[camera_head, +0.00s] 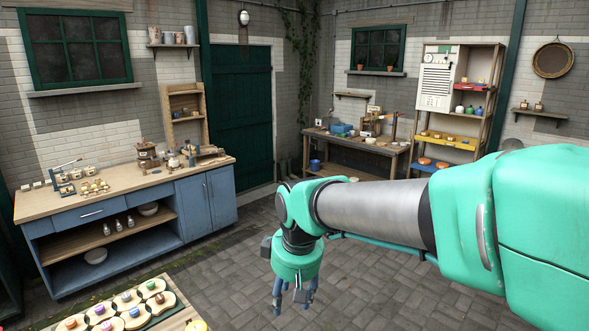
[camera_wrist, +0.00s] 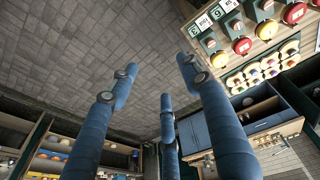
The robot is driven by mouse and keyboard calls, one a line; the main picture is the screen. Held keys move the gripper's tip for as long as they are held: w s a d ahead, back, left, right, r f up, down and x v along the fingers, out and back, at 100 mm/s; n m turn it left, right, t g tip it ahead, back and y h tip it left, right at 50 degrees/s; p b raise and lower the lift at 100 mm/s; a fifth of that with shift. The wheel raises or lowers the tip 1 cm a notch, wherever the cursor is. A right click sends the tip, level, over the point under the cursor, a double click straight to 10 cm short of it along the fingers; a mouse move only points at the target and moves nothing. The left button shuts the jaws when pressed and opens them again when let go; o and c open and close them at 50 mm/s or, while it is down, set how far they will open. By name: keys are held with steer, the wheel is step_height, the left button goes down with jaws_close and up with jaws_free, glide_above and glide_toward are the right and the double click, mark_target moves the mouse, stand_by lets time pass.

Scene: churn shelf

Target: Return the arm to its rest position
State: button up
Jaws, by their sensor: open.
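My arm stretches from the right side of the head view across the middle, with its wrist bent down. My gripper (camera_head: 294,292) hangs below the wrist over the paved floor (camera_head: 380,270), with nothing beneath it but paving. In the wrist view my gripper (camera_wrist: 157,85) shows several blue fingers spread apart, and there is nothing between them. It is open and empty. It touches no object in either view.
A blue workbench (camera_head: 120,190) stands at the left. A table edge with several colourful topped pieces (camera_head: 127,297) lies at the lower left, near my gripper. A wooden bench (camera_head: 355,145) and a shelf rack (camera_head: 455,120) stand at the back. The floor between is clear.

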steer(key=s+d+m+t+h+b, duration=0.1)
steer(key=s+d+m+t+b, duration=0.2)
steer(key=s+d+m, duration=0.6)
steer(key=s+d, duration=1.2)
steer(key=d, duration=0.1)
steer(key=shift+s+f, duration=0.2)
steer(key=shift+s, duration=0.1)
stand_by(1.1)
